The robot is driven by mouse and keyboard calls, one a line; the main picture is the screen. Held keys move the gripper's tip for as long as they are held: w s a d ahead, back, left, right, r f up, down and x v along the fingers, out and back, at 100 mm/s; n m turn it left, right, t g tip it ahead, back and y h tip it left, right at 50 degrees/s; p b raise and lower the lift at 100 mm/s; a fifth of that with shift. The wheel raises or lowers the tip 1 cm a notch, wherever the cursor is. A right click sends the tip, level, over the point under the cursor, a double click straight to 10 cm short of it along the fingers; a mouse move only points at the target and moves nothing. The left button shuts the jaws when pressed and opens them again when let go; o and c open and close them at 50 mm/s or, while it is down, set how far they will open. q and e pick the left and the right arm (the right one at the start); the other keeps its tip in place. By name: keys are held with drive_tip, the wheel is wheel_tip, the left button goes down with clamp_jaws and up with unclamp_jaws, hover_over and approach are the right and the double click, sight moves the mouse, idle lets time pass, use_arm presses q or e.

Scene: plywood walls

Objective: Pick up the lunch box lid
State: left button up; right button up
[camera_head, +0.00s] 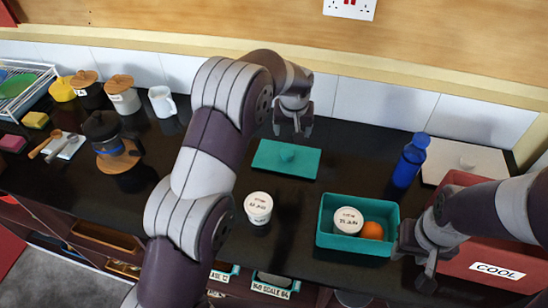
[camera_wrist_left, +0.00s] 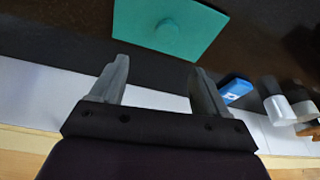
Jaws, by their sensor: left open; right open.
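The lunch box lid (camera_head: 285,160) is a flat teal rectangle with a round knob, lying on the dark counter. It also shows at the top of the left wrist view (camera_wrist_left: 150,22). My left gripper (camera_head: 293,128) is open and empty, just behind the lid toward the wall; its fingers (camera_wrist_left: 162,80) are apart from the lid. The teal lunch box (camera_head: 326,238) stands open at the front right, holding a white lidded tub (camera_head: 348,220) and an orange (camera_head: 372,231). My right gripper (camera_head: 424,262) is open beside the box's right wall; whether it touches is unclear.
A white tub (camera_head: 258,207) stands in front of the lid. A blue bottle (camera_head: 410,160) and a red COOL box (camera_head: 470,250) are to the right. A white mug (camera_head: 162,101), canisters and a coffee pot (camera_head: 112,140) stand left. Counter around the lid is clear.

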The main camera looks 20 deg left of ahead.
use_arm(q)
drive_tip(key=p, duration=0.3)
hover_over(287, 152)
drive_tip(key=s, duration=0.1)
drive_tip(key=f, duration=0.7)
drive_tip(key=shift+s+d+f, duration=0.15)
drive_tip(key=shift+d+f, duration=0.15)
drive_tip(key=shift+f, duration=0.05)
drive_tip(key=p+x, duration=0.1)
drive_tip(key=x, duration=0.1)
drive_tip(key=p+x, duration=0.1)
drive_tip(key=x, duration=0.1)
drive_tip(key=shift+s+a, duration=0.1)
drive_tip(key=shift+s, duration=0.15)
drive_tip(key=shift+w+a+f, duration=0.1)
drive_tip(key=shift+w+f, duration=0.05)
drive_tip(key=shift+f, duration=0.3)
use_arm(e)
drive_tip(key=r, duration=0.3)
drive_tip(key=a+r, duration=0.1)
drive_tip(key=r, duration=0.1)
drive_tip(key=shift+s, duration=0.25)
use_arm(q)
drive_tip(key=c, duration=0.9)
drive_tip(key=shift+c, duration=1.2)
use_arm(e)
drive_tip(key=shift+r, duration=0.1)
